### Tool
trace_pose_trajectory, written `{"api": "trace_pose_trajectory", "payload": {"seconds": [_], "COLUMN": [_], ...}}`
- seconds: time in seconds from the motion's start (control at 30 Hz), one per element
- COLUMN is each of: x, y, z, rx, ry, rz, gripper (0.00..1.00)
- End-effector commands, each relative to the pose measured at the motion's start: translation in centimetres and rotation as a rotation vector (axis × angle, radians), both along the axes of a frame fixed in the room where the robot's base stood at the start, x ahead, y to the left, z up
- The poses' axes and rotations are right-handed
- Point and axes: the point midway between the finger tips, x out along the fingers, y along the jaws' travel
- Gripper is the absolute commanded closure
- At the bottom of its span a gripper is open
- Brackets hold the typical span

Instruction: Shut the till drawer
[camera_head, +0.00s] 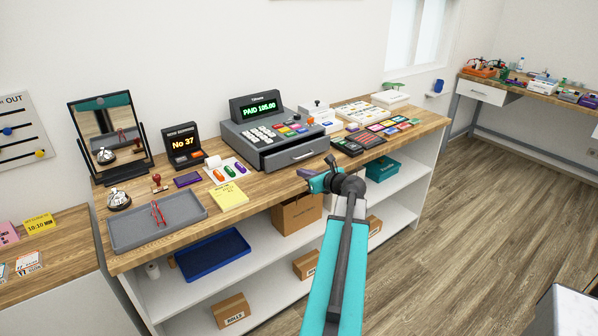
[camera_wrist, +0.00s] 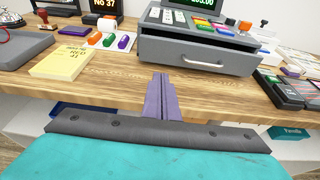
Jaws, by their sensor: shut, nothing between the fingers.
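The grey till (camera_head: 262,132) stands on the wooden counter, its display reading PAID. Its drawer (camera_head: 300,153) sticks out a little at the front, with a dark gap above its front panel. In the wrist view the drawer front (camera_wrist: 197,58) with its silver handle faces me. My gripper (camera_head: 304,172) is shut and empty, in front of the counter's edge and below the drawer's left part. In the wrist view its purple fingers (camera_wrist: 161,82) point toward the counter, to the left of the handle and apart from the drawer.
A yellow notepad (camera_head: 229,196) and a card with coloured capsules (camera_head: 228,170) lie left of the till. A dark card terminal (camera_head: 346,146) and coloured trays lie to its right. The counter (camera_wrist: 110,88) is clear directly before the drawer. Shelves with boxes are below.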

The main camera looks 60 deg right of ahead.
Motion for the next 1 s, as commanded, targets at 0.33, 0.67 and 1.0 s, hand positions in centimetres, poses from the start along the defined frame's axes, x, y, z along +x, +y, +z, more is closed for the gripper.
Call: {"api": "trace_pose_trajectory", "payload": {"seconds": [0.33, 0.67, 1.0], "x": [3.7, 7.2, 10.6], "y": [-1.2, -2.3, -3.4], "z": [-1.1, -2.2, -2.6], "rx": [0.002, 0.001, 0.001], "ry": [-0.001, 0.001, 0.0], "rz": [0.003, 0.004, 0.004], "gripper": [1.0, 1.0, 1.0]}}
